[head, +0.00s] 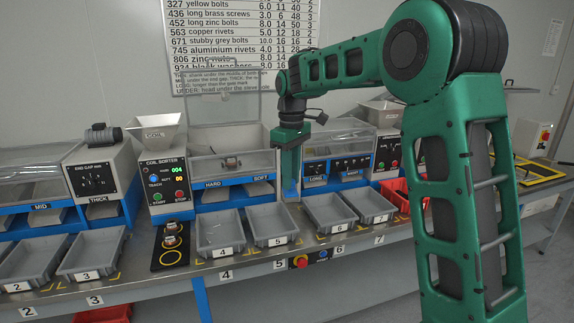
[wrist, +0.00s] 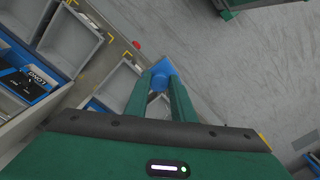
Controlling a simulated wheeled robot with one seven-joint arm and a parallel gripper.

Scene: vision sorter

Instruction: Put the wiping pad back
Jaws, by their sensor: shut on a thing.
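My gripper (head: 290,182) points down in front of the blue-fronted sorter machines, above the bench edge between trays 5 and 6. In the wrist view my gripper (wrist: 161,88) has its two green fingers closed on a small blue piece, which I take for the wiping pad (wrist: 163,68). The pad sticks out beyond the fingertips. In the head view a blue bit (head: 290,194) shows at the fingertips, hard to tell from the blue machine front behind it. The pad's resting place is not clearly recognisable.
Grey trays, including tray 4 (head: 220,238) and tray 5 (head: 268,230), line the bench front. The coil sorter (head: 165,172) with its hopper stands left of my gripper. A red bin (head: 398,192) sits right of tray 7. A red stop button (head: 300,262) is on the bench front.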

